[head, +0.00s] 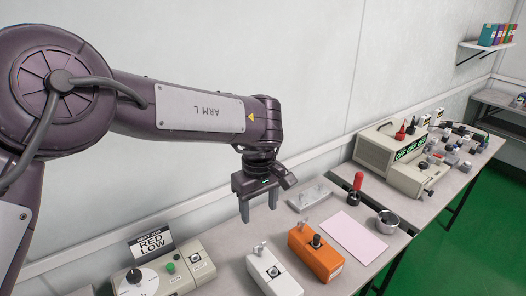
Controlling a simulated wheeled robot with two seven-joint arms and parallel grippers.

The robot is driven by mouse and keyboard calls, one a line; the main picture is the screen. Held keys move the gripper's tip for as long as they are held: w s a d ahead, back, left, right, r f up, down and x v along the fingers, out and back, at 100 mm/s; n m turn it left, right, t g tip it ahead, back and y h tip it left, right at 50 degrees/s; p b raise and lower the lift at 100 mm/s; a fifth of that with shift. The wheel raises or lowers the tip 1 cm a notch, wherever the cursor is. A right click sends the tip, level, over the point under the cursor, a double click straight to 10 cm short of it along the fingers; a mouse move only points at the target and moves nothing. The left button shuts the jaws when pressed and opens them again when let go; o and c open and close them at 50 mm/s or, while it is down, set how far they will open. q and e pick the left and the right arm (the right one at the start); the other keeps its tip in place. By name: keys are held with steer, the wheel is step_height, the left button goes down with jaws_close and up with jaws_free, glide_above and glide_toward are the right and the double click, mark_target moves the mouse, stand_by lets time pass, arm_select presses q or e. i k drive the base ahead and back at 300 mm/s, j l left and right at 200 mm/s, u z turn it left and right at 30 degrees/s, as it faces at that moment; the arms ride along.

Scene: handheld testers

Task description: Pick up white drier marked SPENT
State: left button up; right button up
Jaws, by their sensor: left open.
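My left gripper (259,211) is open and empty, pointing down above the bench. A white handheld unit (272,272) with a small metal lever and a dark round part on top lies below it, near the front edge. An orange unit (316,253) of similar shape lies just right of the white one. No SPENT mark is readable on anything, so I cannot tell which thing is the white drier. My right gripper is out of view.
A grey control box (163,277) with a dial and a RED LOW sign (152,243) stands left. A pink sheet (353,236), a metal cup (387,222), a red-handled tool (357,185) and a metal plate (310,197) lie right. A beige instrument (385,153) stands farther back.

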mark_target(271, 275)
steer(key=k+l, duration=0.8)
steer(key=l, duration=0.1)
